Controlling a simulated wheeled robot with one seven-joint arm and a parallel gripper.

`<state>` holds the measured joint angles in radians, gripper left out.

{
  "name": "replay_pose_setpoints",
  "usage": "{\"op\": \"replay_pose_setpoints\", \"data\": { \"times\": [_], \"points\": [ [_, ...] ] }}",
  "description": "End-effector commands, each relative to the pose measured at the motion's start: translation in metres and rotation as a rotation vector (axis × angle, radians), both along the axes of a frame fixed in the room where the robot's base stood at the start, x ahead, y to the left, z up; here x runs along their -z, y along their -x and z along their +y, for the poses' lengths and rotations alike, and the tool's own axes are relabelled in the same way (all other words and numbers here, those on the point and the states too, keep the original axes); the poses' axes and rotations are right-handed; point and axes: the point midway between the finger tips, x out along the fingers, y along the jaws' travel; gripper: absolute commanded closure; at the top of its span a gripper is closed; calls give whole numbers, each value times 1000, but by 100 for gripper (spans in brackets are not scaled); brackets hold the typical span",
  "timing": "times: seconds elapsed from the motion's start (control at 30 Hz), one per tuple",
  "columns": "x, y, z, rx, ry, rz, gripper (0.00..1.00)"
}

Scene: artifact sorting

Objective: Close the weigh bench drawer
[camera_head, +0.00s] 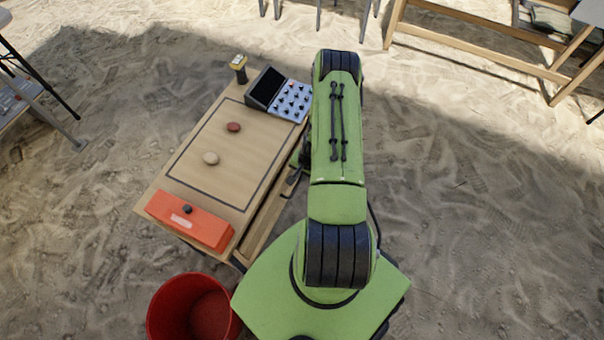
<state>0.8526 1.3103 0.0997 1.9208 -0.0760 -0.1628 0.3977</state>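The wooden weigh bench (185,160) stands left of my green arm. Its drawer (263,226) shows as a light wooden strip along the bench's right side, sticking out past the top's edge, so it looks at least partly open. My arm covers part of that side. My gripper (292,178) is a small dark shape beside the drawer's edge, mostly hidden by my forearm. I cannot tell whether it touches the drawer or whether its fingers are open.
On the bench are a reddish stone (233,127), a pale stone (211,158), a keypad device (287,100), a yellow-topped black item (239,66) and an orange box (188,220). A red bucket (165,309) stands at the front. Sand right of my arm is clear.

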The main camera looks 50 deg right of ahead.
Motion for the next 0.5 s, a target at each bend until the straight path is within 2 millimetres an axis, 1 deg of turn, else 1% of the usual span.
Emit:
{"op": "replay_pose_setpoints", "data": {
  "times": [0.33,0.43,0.5],
  "points": [
    [0,-1,0,0,-1,0,100],
    [1,-12,4,-4,-1,-3,100],
    [2,-25,8,-6,-1,-5,100]
  ]
}}
